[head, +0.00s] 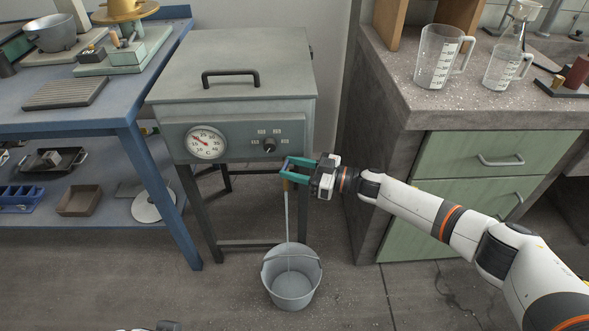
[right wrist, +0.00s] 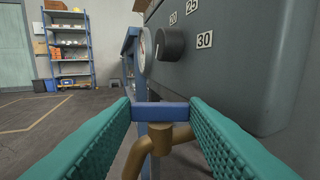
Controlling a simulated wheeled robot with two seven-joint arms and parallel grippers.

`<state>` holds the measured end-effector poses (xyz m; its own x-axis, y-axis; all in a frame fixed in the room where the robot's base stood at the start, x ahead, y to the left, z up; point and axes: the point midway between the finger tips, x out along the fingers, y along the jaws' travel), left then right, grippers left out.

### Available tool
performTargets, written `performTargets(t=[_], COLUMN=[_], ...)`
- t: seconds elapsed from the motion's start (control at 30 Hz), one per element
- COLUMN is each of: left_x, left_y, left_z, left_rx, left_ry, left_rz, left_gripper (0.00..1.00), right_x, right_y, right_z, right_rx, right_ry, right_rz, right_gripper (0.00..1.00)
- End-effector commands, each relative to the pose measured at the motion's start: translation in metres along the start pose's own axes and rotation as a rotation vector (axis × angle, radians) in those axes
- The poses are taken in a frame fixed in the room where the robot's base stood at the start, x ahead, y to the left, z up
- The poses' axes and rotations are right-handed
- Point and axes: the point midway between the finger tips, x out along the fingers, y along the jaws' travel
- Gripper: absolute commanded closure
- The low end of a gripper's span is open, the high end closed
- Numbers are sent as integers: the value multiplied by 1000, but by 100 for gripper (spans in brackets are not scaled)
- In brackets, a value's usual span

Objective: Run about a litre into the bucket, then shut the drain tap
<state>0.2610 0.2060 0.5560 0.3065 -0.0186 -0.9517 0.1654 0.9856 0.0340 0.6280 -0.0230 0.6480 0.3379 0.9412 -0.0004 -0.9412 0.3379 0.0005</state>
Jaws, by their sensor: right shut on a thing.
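The tank (head: 235,95) is a grey lidded box on dark legs with a dial and a knob on its front. My right gripper (head: 290,168) is at the tank's lower right front, its teal fingers shut on the blue drain tap lever (right wrist: 161,111). The lever lies crosswise between the fingertips, above the brass tap body (right wrist: 160,140). A thin pale stream (head: 287,220) runs from the brass spout (head: 287,184) down into the grey bucket (head: 291,278) on the floor. The water level in the bucket is hard to tell.
A blue bench (head: 130,110) with tools stands at left. At right, two measuring jugs (head: 440,58) (head: 503,68) stand on a stone-topped bench (head: 400,75) with green drawers (head: 470,160). The floor (head: 345,300) right of the bucket is clear.

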Motion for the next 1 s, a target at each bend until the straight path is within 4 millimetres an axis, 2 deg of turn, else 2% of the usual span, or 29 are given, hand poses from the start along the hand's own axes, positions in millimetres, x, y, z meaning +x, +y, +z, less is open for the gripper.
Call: performTargets(t=[0.2,0.23,0.37,1.0], left_x=[0,0,0,-2], left_y=[0,0,0,0], left_z=[0,0,0,1], left_rx=[0,0,0,0], left_ry=[0,0,0,0], left_rz=[0,0,0,-1], left_gripper=[48,48,48,48], right_x=[0,0,0,0], right_y=[0,0,0,-2], right_z=[-1,-1,-1,3], right_rx=[0,0,0,-1], right_ry=[2,2,2,-1], right_rz=[-2,-2,-3,-19], right_gripper=[83,58,38,38])
